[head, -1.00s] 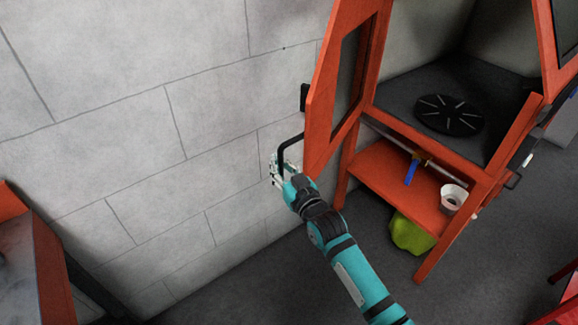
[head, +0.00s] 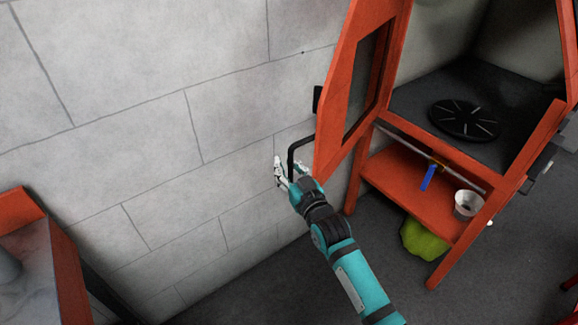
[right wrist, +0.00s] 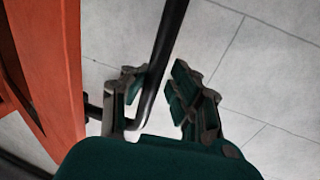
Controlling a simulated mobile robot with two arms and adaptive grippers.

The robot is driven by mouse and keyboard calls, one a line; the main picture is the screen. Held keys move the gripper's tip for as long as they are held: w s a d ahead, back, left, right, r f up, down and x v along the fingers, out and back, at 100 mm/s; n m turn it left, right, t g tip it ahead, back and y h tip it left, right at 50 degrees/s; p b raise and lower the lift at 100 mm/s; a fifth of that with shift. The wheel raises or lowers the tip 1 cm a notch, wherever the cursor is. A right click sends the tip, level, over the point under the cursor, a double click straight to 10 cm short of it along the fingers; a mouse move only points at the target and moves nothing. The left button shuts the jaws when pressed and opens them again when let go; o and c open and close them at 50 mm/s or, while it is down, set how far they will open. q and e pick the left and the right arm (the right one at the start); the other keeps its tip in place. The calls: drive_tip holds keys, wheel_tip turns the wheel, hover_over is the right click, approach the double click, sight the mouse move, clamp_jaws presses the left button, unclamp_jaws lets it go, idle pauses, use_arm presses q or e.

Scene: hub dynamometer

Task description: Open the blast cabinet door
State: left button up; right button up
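The blast cabinet door (head: 335,140) is an orange framed panel with a dark window. It stands swung wide open to the left of the cabinet, near the wall. Its black bar handle (head: 291,158) sticks out from the door's outer edge. My right gripper (head: 288,172) is at the handle with its fingers apart. In the right wrist view the handle (right wrist: 165,50) passes between the open fingers of the gripper (right wrist: 158,92), closer to the left finger. Whether a finger touches the bar I cannot tell. My left gripper is out of view.
The open cabinet (head: 400,102) holds a black slotted turntable (head: 465,119). Its lower shelf (head: 395,178) carries a blue-handled item and a white cup (head: 467,204). A green bag (head: 418,238) lies beneath. A grey block wall (head: 150,130) is close behind the gripper.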

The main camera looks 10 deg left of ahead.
drive_tip(key=shift+o, duration=1.4)
drive_tip(key=shift+r, duration=0.1)
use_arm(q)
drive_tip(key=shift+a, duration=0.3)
use_arm(e)
drive_tip(key=shift+w+d, duration=0.1)
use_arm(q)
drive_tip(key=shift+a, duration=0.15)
use_arm(e)
drive_tip(key=shift+d, duration=0.1)
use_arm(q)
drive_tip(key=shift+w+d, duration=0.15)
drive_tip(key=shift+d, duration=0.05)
use_arm(e)
drive_tip(key=v, duration=1.2)
